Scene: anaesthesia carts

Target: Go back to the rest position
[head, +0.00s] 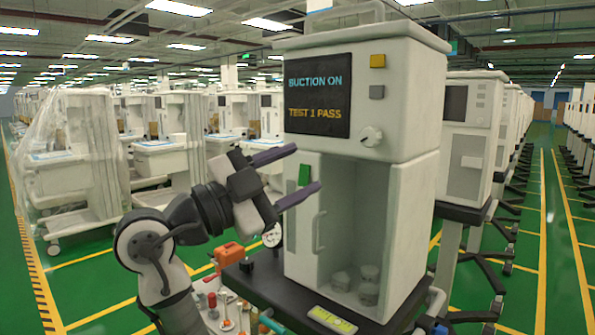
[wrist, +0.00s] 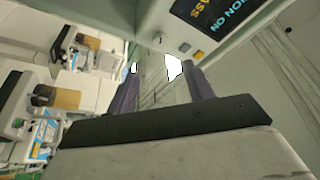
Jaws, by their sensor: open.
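The cart's screen (head: 317,97) reads "TEST 1 PASS" under a line that looks like "SUCTION ON". I cannot tell how close the fingertips are to the cart's front.
Below the screen is a clear-fronted compartment (head: 365,215) holding several pale jars. A black base shelf (head: 270,290) with a yellow-green label (head: 332,320) juts forward. An orange device (head: 229,254) and small bottles stand under my arm. Other carts line both sides; green floor shows between.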

